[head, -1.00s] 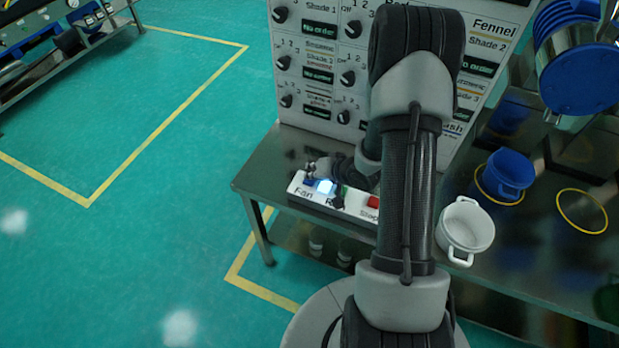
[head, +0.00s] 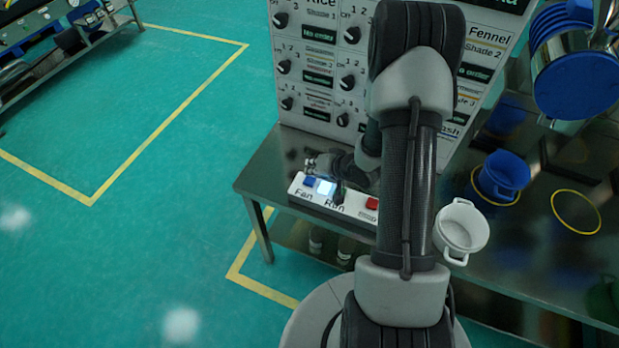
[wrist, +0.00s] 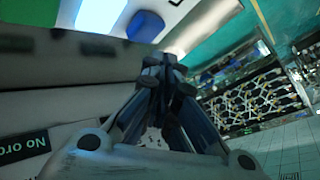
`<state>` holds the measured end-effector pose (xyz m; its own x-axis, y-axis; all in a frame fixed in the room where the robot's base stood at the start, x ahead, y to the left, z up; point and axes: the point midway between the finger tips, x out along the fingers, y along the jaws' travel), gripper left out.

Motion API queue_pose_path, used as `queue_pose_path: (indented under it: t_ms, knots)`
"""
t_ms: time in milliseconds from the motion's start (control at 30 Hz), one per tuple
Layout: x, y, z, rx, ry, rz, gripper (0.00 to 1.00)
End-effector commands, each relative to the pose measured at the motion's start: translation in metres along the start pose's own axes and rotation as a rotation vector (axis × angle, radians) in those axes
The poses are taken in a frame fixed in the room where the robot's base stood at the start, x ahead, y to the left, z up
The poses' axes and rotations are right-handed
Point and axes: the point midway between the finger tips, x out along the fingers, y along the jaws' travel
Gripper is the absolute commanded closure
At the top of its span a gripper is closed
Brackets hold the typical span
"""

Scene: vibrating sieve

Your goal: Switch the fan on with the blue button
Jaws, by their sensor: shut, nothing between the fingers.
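A white control box (head: 334,206) lies on the front left of the metal table. Its blue button (head: 309,181) stands above the word Fan and looks unlit. Beside it a square button (head: 325,188) above the word Run glows white. My gripper (head: 311,163) is shut and empty just behind the blue button, at the box's rear edge. In the wrist view the shut fingertips (wrist: 165,68) are apart from the blue button (wrist: 145,26) in the picture; the exact gap cannot be told.
A red button (head: 372,203) is at the box's right end. A knob panel (head: 320,70) rises behind. A white pot (head: 461,229) and a blue pot (head: 504,174) stand to the right. Yellow lines mark the open floor at left.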

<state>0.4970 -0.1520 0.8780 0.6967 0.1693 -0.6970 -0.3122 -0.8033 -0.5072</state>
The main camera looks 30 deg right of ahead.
Motion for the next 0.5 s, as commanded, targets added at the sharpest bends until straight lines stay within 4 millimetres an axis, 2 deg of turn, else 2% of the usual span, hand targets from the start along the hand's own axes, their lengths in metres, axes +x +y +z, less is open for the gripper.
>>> queue_pose_path:
  t_ms: [300, 500]
  knots:
    - [-0.026, -0.019, -0.019, 0.0, 0.001, 0.0, 1.0]
    - [-0.029, -0.021, -0.021, 0.0, 0.0, 0.0, 1.0]
